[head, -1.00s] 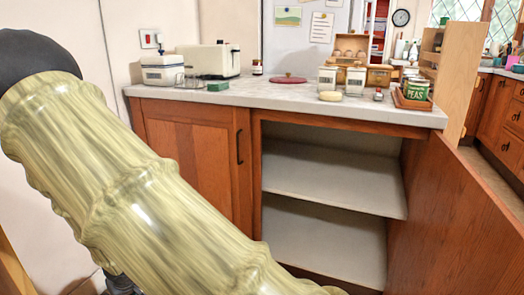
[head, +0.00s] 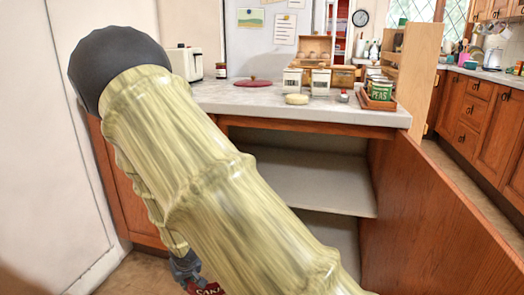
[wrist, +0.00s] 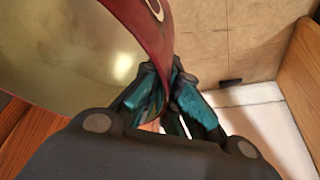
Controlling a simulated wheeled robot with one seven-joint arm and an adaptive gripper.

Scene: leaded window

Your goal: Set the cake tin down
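The cake tin is red outside with a pale, shiny inside. In the wrist view the tin (wrist: 85,55) is open-topped and fills the upper left. My gripper (wrist: 168,82) has its teal fingers closed on the tin's wall near the rim. In the head view only a small red piece of the tin (head: 207,289) with pale lettering shows at the bottom edge. My gripper (head: 184,266) shows just above it, partly behind my arm. The tin is low in front of the cupboard; its underside is hidden, and I cannot tell whether it touches anything.
The open cupboard has an empty shelf (head: 325,184) and a lower space partly hidden by my arm. Its open door (head: 440,225) stands at the right. The counter (head: 240,98) holds a red lid (head: 253,83), canisters, a toaster (head: 186,62) and a peas tin (head: 380,91).

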